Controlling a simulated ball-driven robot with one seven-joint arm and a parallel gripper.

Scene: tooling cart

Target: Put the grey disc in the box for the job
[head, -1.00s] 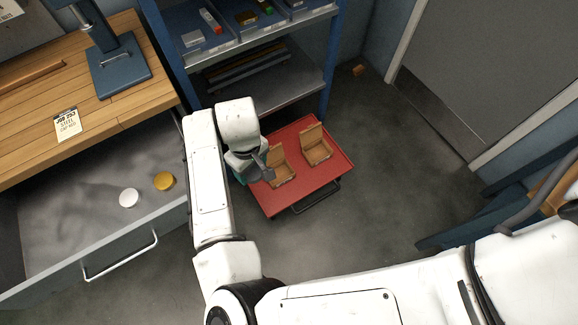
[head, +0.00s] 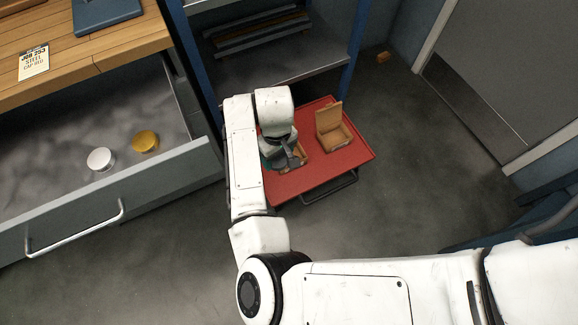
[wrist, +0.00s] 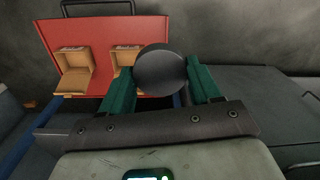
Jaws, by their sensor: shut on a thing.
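My gripper (wrist: 160,78) has its green fingers shut on a dark grey disc (wrist: 160,70). In the head view the disc (head: 291,159) shows below my wrist, in front of part of the left cardboard box (head: 302,151). That box also shows behind the disc in the wrist view (wrist: 124,57). A second open box (head: 330,139) stands on the right of the red cart top (head: 352,157); it is at the left in the wrist view (wrist: 73,82). The disc appears held above the cart; its exact height is unclear. A job card (head: 33,63) lies on the bench, its small print hard to read.
An open drawer (head: 165,165) at left holds a white disc (head: 100,159) and a yellow disc (head: 145,141). A blue-framed shelf (head: 290,70) stands behind the cart.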

